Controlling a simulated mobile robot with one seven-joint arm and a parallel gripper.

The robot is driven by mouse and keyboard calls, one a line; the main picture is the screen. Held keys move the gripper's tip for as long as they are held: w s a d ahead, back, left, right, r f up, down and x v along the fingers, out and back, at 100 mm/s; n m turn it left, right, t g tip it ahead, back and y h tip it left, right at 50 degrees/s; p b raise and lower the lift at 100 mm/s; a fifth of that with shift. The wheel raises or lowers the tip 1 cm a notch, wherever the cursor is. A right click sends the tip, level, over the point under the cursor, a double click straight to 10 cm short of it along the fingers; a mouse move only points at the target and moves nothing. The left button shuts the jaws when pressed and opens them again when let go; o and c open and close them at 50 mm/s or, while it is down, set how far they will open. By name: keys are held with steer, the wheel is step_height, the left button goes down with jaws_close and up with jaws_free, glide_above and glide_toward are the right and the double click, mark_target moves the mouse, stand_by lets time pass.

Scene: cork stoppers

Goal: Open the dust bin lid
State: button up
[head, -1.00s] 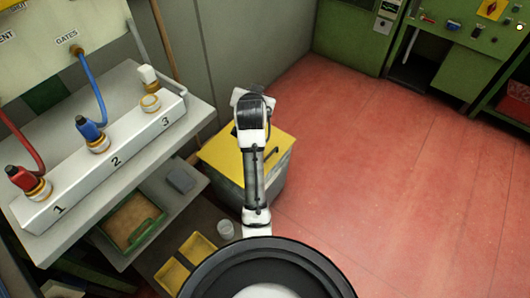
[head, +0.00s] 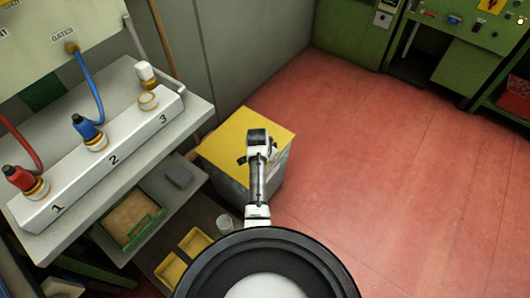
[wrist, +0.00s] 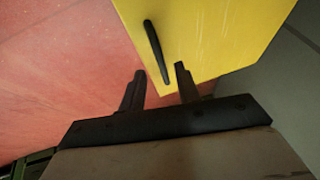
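The dust bin (head: 226,186) is a grey box on the floor beside the bench. Its flat yellow lid (head: 225,137) lies shut on top. In the wrist view the yellow lid (wrist: 225,40) shows a thin black handle (wrist: 152,42) near its edge. My gripper (wrist: 159,68) is open and empty. Its two fingers point towards the lid, and the handle's near end shows between them; I cannot tell the height gap. In the head view my arm is over the lid's right part and hides most of the handle area.
The bench (head: 60,240) on the left carries a white block (head: 100,150) with numbered fittings and hoses. A grey wall stands behind the bin. Red floor (head: 390,180) is open to the right.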

steer(key=shift+x, duration=1.55)
jaws_close()
